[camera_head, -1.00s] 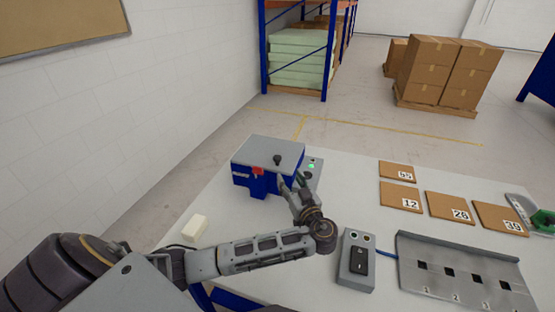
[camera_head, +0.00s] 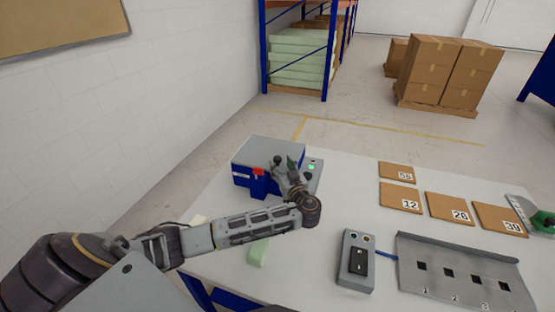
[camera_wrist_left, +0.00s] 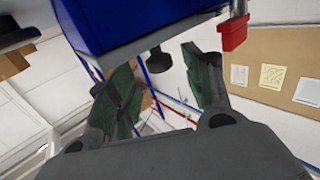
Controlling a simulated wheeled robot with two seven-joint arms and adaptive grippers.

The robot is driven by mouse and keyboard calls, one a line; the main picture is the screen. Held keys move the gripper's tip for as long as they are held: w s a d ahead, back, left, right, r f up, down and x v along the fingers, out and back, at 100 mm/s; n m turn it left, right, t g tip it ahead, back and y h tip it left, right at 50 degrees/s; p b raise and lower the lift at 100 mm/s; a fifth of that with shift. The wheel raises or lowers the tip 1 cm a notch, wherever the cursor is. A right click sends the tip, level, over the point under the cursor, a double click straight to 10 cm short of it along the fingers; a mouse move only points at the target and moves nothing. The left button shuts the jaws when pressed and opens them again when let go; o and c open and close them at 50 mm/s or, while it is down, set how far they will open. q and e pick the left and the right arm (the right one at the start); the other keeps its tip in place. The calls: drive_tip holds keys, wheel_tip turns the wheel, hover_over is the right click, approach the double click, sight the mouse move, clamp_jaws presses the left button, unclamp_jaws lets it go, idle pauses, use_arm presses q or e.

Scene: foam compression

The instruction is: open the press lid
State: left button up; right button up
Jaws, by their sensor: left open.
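The press (camera_head: 254,183) is a blue box with a flat grey lid (camera_head: 268,147), which looks shut. A black knob (camera_head: 277,160) stands on the lid near its front edge, and a red latch (camera_head: 258,171) is on the front. My left gripper (camera_head: 285,163) is open at the lid's front right, close to the knob. In the left wrist view, the knob (camera_wrist_left: 157,60) shows between and beyond the open fingers (camera_wrist_left: 160,88), with no clear contact. The red latch (camera_wrist_left: 232,33) lies outside them. My right gripper is out of view.
A green foam block (camera_head: 259,252) lies on the table (camera_head: 310,235) below my left forearm. A switch box (camera_head: 357,262), a numbered grey tray (camera_head: 460,268) and cardboard squares (camera_head: 400,196) are to the right.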

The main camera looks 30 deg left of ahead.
sight(279, 161)
use_arm(q)
drive_tip(key=shift+x, duration=2.35)
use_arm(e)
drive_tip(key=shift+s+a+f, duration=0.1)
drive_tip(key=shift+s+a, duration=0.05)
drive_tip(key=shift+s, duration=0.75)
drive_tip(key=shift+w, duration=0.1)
